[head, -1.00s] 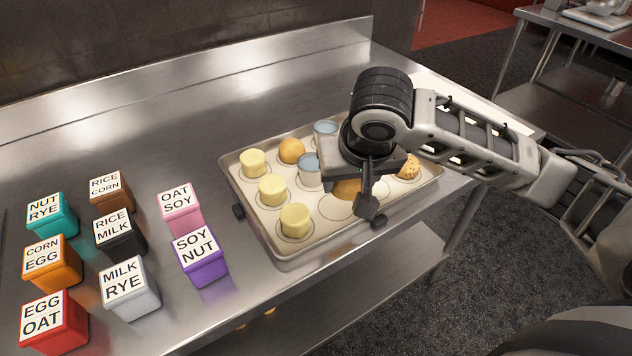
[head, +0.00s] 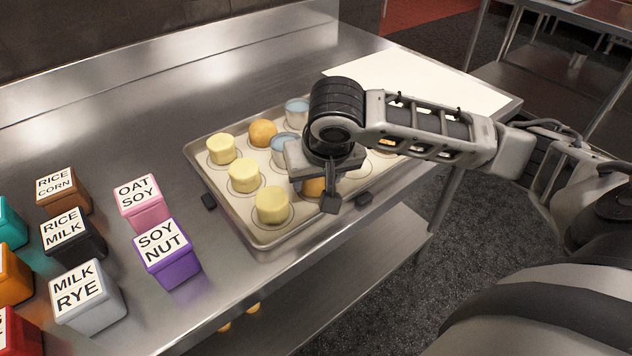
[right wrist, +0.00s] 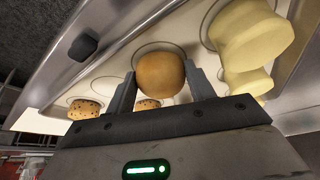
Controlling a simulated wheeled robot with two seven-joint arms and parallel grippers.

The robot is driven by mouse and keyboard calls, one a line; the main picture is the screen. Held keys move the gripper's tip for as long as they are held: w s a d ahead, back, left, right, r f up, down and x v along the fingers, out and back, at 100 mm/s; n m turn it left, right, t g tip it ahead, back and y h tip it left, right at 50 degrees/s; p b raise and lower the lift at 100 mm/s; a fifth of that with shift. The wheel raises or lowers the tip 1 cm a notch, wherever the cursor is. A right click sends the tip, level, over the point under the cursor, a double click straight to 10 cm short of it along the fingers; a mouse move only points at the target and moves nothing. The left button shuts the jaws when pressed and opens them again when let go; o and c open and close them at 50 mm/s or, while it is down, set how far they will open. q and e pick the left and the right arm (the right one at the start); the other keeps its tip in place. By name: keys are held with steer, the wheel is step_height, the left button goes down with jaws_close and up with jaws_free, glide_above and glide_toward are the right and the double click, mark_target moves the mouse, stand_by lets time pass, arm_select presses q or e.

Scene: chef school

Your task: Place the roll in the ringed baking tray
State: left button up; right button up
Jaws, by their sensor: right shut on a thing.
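The ringed baking tray (head: 262,238) lies on the steel counter, with printed rings on its pale liner. The round golden-brown roll (head: 313,187) is over the tray's near side, mostly hidden by my right gripper (head: 322,192) in the head view. In the right wrist view the roll (right wrist: 160,74) sits between the two fingers of my right gripper (right wrist: 162,88), which is shut on it. A printed ring shows behind the roll there. I cannot tell whether the roll touches the liner. My left gripper is not in view.
Yellow pastries (head: 272,205) stand to the roll's left in the tray. An orange bun (head: 262,133) and blue-topped cups (head: 297,110) are farther back. Speckled rolls (right wrist: 84,109) are at the tray's other end. Labelled boxes, including SOY NUT (head: 167,255), stand left of the tray.

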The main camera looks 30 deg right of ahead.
steer(key=o, duration=1)
steer(key=shift+c, duration=0.2)
steer(key=shift+r, duration=0.1)
arm_select(q)
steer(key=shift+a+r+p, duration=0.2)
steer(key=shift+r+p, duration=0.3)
steer(key=shift+p, duration=0.7)
arm_select(e)
steer(key=v, duration=1.2)
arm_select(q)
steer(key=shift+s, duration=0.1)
